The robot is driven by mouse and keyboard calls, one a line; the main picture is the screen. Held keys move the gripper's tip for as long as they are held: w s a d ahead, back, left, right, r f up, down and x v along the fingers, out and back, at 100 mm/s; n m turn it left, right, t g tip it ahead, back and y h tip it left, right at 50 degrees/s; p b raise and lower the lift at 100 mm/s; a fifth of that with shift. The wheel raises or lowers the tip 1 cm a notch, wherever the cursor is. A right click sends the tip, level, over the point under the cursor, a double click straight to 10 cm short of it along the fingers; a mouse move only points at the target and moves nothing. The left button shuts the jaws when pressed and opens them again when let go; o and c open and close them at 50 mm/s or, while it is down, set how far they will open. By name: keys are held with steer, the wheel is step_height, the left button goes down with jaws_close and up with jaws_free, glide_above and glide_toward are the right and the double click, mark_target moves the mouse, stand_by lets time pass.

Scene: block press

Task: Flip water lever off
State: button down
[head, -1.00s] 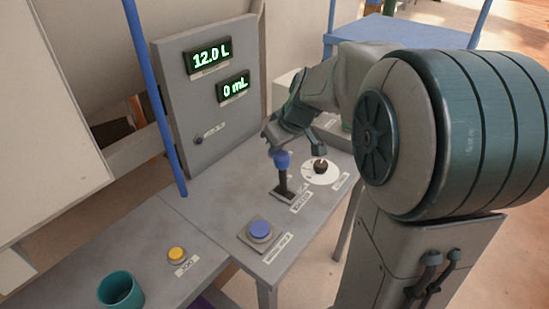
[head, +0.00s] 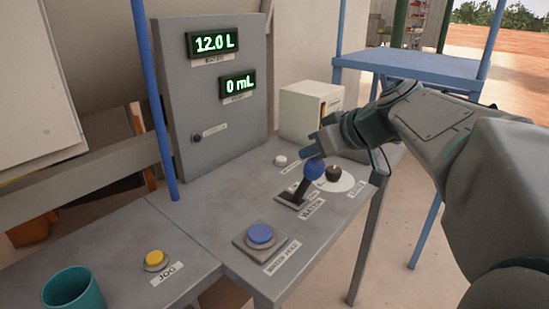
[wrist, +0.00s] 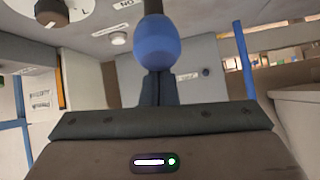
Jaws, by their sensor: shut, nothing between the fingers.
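The water lever is a dark stick with a blue ball knob (head: 314,169), rising from a dark base plate (head: 289,200) behind a label reading WATER (head: 312,209). The stick leans to the right in the head view. My gripper (head: 316,146) is shut and empty, right at the knob's upper side; whether it touches cannot be told. In the wrist view the knob (wrist: 157,42) fills the upper middle, in line with my dark shut fingers (wrist: 158,88), and partly covers them.
A black knob on a white dial (head: 334,173) sits close right of the lever. A blue push button (head: 260,234) and yellow button (head: 155,258) lie nearer. The panel (head: 205,120) reads 12.0 L and 0 mL. A teal cup (head: 73,290) stands at front left.

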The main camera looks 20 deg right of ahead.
steer(key=shift+s+d+f+b, duration=0.15)
steer(key=shift+s+f+b, duration=0.1)
steer(key=shift+b, duration=0.45)
steer(key=shift+s+d+t, duration=0.15)
steer(key=shift+t, duration=0.15)
